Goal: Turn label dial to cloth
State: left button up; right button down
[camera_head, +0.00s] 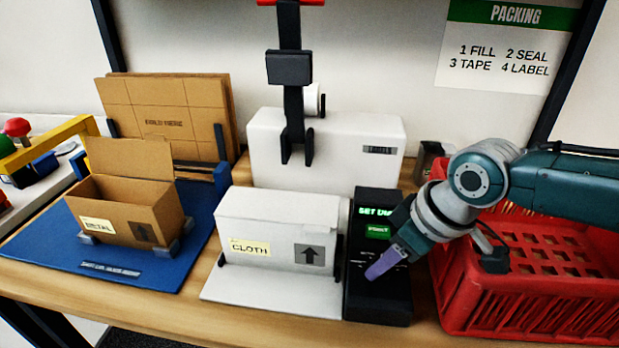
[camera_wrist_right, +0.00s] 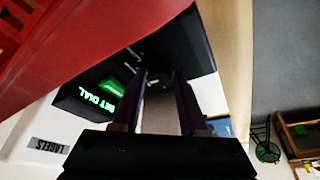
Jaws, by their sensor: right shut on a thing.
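A black label console (camera_head: 376,305) stands on the bench, with a lit green screen (camera_head: 378,232) and green text above it, partly covered by my right arm. In the right wrist view the text reads "SET DIAL" (camera_wrist_right: 95,98). My right gripper (camera_head: 384,264) reaches down onto the console's face with its purple fingers. It is shut on the label dial, seen as a dim grey shape between the fingers (camera_wrist_right: 158,103) in the right wrist view. The dial's markings and pointer are hidden. A closed white box (camera_head: 285,216) left of the console bears a "CLOTH" label. My left gripper is out of view.
A red crate (camera_head: 470,297) stands close right of the console. An open brown box (camera_head: 140,212) labelled "METAL" sits on a blue mat (camera_head: 165,270) at left. A black upright with a red top (camera_head: 290,70) stands behind the white box.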

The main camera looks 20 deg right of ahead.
jog(key=m+p, duration=0.1)
jog(key=m+h+p, duration=0.1)
jog(key=shift+a+r+m, duration=0.2)
jog(key=shift+r+m, duration=0.05)
jog(key=shift+m, duration=0.15)
jog(key=shift+m+h+p, duration=0.4)
jog(key=shift+m+p, duration=0.35)
jog(key=shift+m, duration=0.15)
jog(key=shift+a+f+m+h+p, duration=0.15)
jog(key=shift+m+h+p, duration=0.2)
jog(key=shift+m, duration=0.55)
jog(key=shift+m+h, duration=0.35)
jog(key=shift+m, duration=0.65)
jog(key=m+h, duration=0.1)
jog(key=m, duration=0.2)
jog(key=shift+f, duration=0.15)
jog(key=shift+m+g+h+b, duration=0.4)
jog(key=shift+m+h+b, duration=0.15)
jog(key=shift+m, duration=0.65)
